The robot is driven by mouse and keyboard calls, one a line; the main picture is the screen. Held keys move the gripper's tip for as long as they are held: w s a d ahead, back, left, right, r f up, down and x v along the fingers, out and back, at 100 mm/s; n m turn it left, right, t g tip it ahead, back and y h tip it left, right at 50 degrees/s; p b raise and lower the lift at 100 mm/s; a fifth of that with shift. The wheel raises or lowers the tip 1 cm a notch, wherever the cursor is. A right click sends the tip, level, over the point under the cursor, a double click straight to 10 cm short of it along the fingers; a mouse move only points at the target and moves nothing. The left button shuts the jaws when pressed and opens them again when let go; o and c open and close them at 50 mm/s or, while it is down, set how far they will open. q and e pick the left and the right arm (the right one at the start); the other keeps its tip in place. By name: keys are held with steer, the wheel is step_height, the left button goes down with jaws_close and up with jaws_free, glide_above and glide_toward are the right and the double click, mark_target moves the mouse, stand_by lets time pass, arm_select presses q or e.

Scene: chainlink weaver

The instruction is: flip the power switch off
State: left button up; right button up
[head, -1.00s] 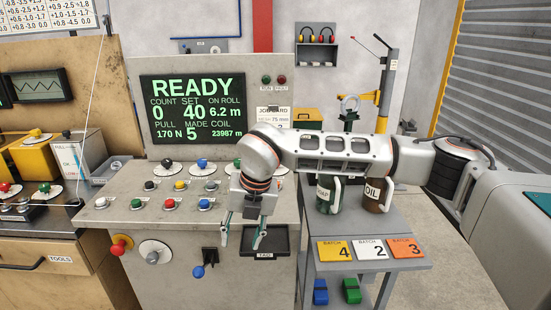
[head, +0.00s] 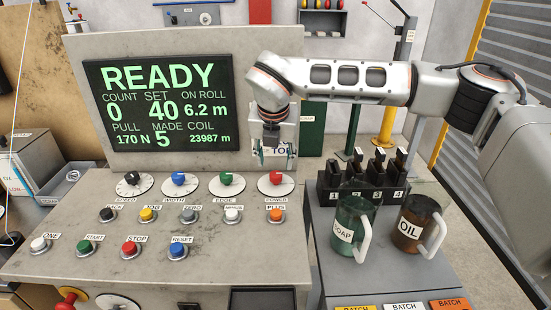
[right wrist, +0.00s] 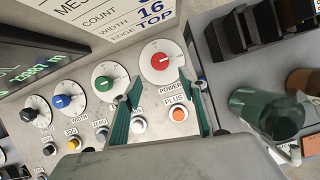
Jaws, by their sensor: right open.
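The power switch is a red rotary knob (head: 276,178) on a white dial, at the right end of the back row on the sloped grey control panel. Its POWER label is just below it. In the right wrist view the red knob (right wrist: 160,62) shows a pale pointer mark; I cannot read its setting. My right gripper (head: 275,158) is open and empty, pointing down just above and behind the knob in the head view. In the right wrist view its two green fingers (right wrist: 161,98) stand apart, with the knob beyond and between them. My left gripper is out of view.
A green EDGE knob (head: 226,179) is left of the power knob, and an orange PLUS button (head: 276,216) is in front. The READY display (head: 160,105) stands behind. Soap (head: 353,225) and oil (head: 418,222) jugs stand on the cart at right.

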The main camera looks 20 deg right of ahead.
mark_target(276, 174)
steer(key=shift+w+d+p+x, duration=0.15)
steer(key=shift+p+x, duration=0.15)
steer(key=shift+x, duration=1.65)
steer(key=shift+w+d+p+x, duration=0.1)
steer(key=shift+p+x, duration=0.2)
steer(key=shift+x, duration=1.6)
steer(key=shift+r, duration=0.1)
steer(key=c, duration=1.1)
